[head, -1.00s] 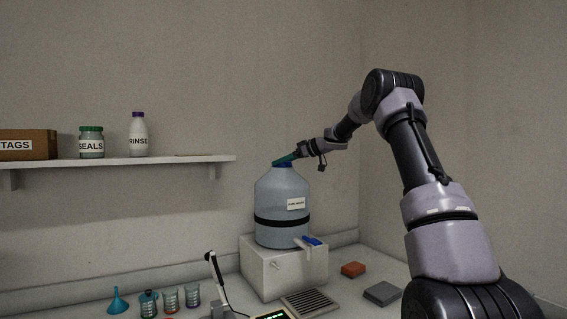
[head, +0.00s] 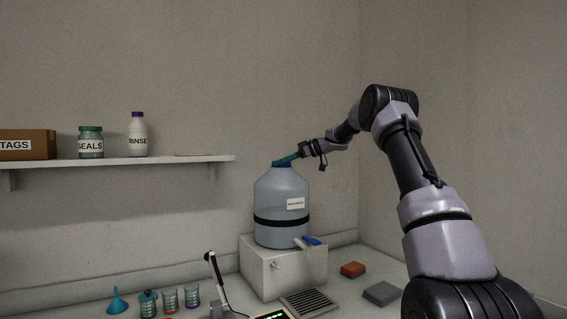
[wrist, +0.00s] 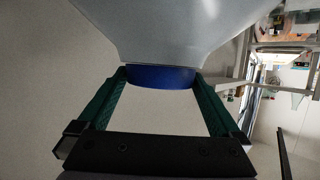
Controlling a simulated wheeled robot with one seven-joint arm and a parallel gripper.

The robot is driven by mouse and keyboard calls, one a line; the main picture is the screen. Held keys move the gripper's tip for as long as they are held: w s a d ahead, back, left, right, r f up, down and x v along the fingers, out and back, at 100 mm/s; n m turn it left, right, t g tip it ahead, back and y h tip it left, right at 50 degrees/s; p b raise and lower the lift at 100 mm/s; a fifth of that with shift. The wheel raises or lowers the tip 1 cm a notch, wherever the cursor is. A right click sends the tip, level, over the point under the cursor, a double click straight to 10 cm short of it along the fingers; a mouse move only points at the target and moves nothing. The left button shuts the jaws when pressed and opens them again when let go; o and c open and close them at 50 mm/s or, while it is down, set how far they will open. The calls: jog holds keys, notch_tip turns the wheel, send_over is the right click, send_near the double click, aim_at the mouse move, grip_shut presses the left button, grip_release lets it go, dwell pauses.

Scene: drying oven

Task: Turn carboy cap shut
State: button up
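The carboy (head: 281,199) is a large pale blue-grey bottle with a black band and a white label. It stands upright on a white block. Its blue cap (head: 281,164) is on the neck and shows in the wrist view (wrist: 162,76). My gripper (head: 287,159) reaches in from the right at the cap, tilted down to the left. In the wrist view, the green fingers of my gripper (wrist: 162,75) lie on opposite sides of the cap, with no clear gap between them and it. The cap's far side is hidden.
A shelf (head: 190,160) with bottles is at left. The air right of the carboy is free.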

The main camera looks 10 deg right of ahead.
jog(key=v, duration=1.1)
jog(key=shift+f, duration=0.1)
